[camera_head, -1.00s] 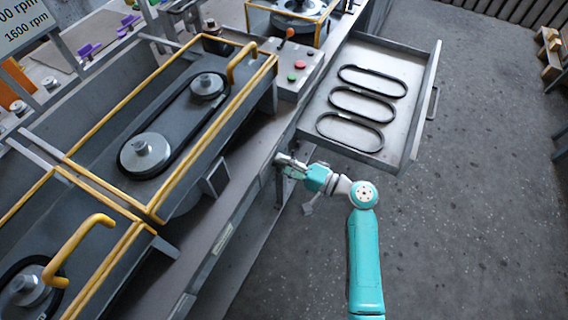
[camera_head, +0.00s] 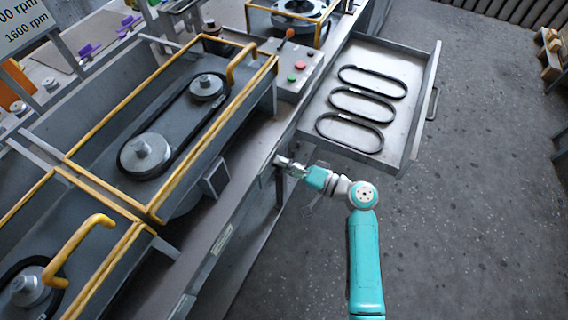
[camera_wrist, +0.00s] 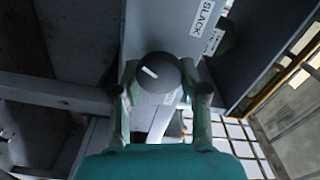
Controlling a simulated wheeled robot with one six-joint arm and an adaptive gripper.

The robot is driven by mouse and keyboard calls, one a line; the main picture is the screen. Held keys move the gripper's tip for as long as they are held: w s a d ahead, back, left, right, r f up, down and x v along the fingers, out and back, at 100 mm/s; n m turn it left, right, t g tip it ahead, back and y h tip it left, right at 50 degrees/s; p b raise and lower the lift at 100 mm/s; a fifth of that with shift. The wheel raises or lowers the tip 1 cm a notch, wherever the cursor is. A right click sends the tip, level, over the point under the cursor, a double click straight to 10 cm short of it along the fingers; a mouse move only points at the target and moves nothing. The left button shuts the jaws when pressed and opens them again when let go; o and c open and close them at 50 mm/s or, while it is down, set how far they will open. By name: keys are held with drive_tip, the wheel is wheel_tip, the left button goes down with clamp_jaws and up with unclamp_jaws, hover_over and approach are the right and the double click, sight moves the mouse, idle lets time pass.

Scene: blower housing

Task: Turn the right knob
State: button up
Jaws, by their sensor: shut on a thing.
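The knob (camera_wrist: 158,72) is a dark grey round knob with a white pointer line. The pointer line is tilted, running from upper left to lower right. My gripper (camera_wrist: 160,90) has one finger on each side of the knob and is shut on it. In the head view my gripper (camera_head: 281,161) is at the front edge of the bench, and the knob is hidden there.
An open drawer (camera_head: 313,124) with three black belts juts out beside the arm. A control box (camera_head: 297,65) with red and green buttons stands on the bench (camera_head: 247,147). Yellow-railed guards surround the belt and pulleys (camera_head: 146,152).

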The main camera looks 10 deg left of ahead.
drive_tip(key=o, duration=1.1)
drive_tip(key=shift+o, duration=0.2)
drive_tip(key=v, duration=1.2)
